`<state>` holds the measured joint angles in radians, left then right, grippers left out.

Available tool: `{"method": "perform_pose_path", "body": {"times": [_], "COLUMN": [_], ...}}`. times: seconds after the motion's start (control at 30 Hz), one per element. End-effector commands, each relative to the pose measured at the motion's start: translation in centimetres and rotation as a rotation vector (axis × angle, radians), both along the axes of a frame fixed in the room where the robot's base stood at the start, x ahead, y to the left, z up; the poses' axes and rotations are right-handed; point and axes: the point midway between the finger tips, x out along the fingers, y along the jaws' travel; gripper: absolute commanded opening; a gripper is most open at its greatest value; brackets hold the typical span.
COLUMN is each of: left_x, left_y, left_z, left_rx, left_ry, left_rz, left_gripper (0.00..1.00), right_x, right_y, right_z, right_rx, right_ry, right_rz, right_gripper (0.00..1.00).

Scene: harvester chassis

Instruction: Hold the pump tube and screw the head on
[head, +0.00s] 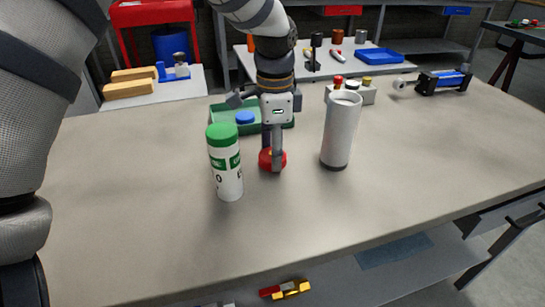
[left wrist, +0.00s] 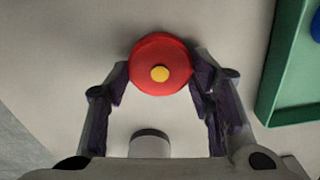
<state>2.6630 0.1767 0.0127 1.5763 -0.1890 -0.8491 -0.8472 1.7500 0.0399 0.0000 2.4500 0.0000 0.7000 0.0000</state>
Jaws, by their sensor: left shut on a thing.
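A red round part with a small yellow centre, which looks like the pump head (head: 267,161), is between the fingertips of my left gripper (head: 272,150), low over the table. It also shows in the left wrist view (left wrist: 160,62), with a finger on each side. My left gripper is shut on it. A light grey cylinder with a dark base, which looks like the pump tube (head: 341,132), stands upright on the table to the right, apart from the gripper. Its top shows a round rim. My right gripper is not in view.
A white bottle with a green cap (head: 225,168) stands close left of the gripper. A green tray (head: 221,112) with a blue round part lies behind; it also shows in the wrist view (left wrist: 284,92). A small grey block with several caps (head: 366,96) stands behind the tube. The front table is clear.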

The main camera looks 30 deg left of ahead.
Motion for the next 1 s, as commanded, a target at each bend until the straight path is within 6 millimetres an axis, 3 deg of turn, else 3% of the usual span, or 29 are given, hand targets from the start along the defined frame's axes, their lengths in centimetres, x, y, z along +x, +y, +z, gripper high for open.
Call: {"method": "perform_pose_path", "body": {"times": [0.27, 0.37, 0.5, 0.77, 1.0], "left_x": [0.0, 0.1, 0.0, -4.2, -8.4], "left_y": [0.0, 0.0, -0.1, -3.9, -7.8], "left_z": [0.2, 1.1, 3.7, 10.4, 12.1], "left_rx": [0.001, 0.000, -0.001, 0.000, 0.000], "left_ry": [-0.001, -0.003, -0.007, -0.016, -0.004], "left_rz": [0.000, 0.000, 0.000, -0.002, -0.001], "left_gripper": [0.18, 0.18, 0.18, 0.18, 0.18], "right_x": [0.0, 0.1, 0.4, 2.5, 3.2], "right_y": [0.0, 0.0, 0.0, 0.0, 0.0], "right_z": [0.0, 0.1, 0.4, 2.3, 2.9], "right_rx": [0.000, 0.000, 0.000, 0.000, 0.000], "right_ry": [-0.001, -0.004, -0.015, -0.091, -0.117], "right_rz": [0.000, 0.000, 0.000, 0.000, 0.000], "right_gripper": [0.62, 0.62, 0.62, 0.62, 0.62]}}
